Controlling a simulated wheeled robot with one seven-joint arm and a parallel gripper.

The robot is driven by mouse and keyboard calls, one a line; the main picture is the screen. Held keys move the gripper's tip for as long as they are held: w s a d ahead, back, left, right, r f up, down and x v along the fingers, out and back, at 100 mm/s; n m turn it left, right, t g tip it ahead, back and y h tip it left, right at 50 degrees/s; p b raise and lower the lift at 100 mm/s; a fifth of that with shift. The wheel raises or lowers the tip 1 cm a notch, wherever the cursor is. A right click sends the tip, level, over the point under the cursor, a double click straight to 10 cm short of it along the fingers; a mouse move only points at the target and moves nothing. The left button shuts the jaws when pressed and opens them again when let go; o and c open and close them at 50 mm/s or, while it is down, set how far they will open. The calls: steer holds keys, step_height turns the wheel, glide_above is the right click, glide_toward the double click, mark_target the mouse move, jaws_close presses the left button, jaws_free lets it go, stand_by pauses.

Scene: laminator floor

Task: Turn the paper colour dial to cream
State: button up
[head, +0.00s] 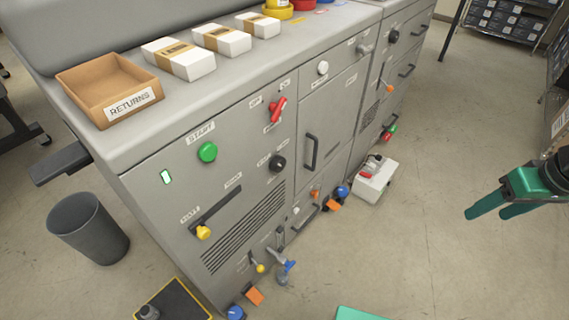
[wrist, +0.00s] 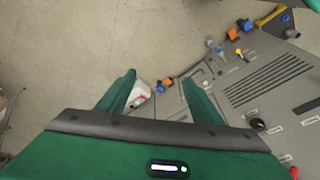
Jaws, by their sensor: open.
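A round black dial (head: 277,162) with small labels around it sits on the grey machine's front, below a red rotary handle (head: 278,108). Its label text is too small to read, so I cannot tell its setting. The black dial also shows in the wrist view (wrist: 257,124). A second black dial (head: 394,36) is on the panel farther right, with labels too small to read. I cannot tell which is the paper colour dial. My gripper (head: 490,208) is green, open and empty, out over the floor to the right of the machine. Both fingers show in the wrist view (wrist: 158,88).
A green START button (head: 207,152), a slider with a yellow knob (head: 203,232) and a door handle (head: 311,151) are on the front. Pipes with valves (head: 283,270) stick out low. A white box (head: 374,180) stands beside the machine.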

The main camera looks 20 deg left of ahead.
steer(key=w+a+f+n+y, duration=0.2)
steer(key=w+a+f+n, duration=0.25)
steer(key=a, duration=0.45)
steer(key=n+t+y, duration=0.3)
steer(key=n+y, duration=0.3)
steer(key=y, duration=0.3)
glide_toward(282, 163)
steer(key=x, duration=0.9)
steer(key=shift+f, duration=0.15)
steer(key=shift+m, duration=0.25)
steer(key=c, duration=1)
